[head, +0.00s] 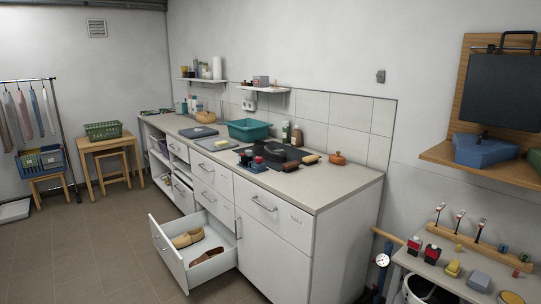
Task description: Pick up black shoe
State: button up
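A lower drawer (172,260) of the white cabinet is pulled open. Inside it lie a tan shoe (187,237) and a brown shoe (207,256), apart from each other. I cannot make out a clearly black shoe in this view. A dark, low object (270,150) sits on the black hob area of the counter; its shape is too small to tell for sure. My gripper is not in view.
The countertop (325,190) holds a teal basin (248,130), bottles and a small orange pot (337,158). A cluttered workbench (440,268) stands at the right. The tiled floor (95,250) left of the open drawer is clear. A stool (115,166) stands farther back.

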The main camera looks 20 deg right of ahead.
aim_at(268, 151)
jog(key=z, duration=0.05)
jog(key=i, duration=1)
jog(key=u, duration=0.05)
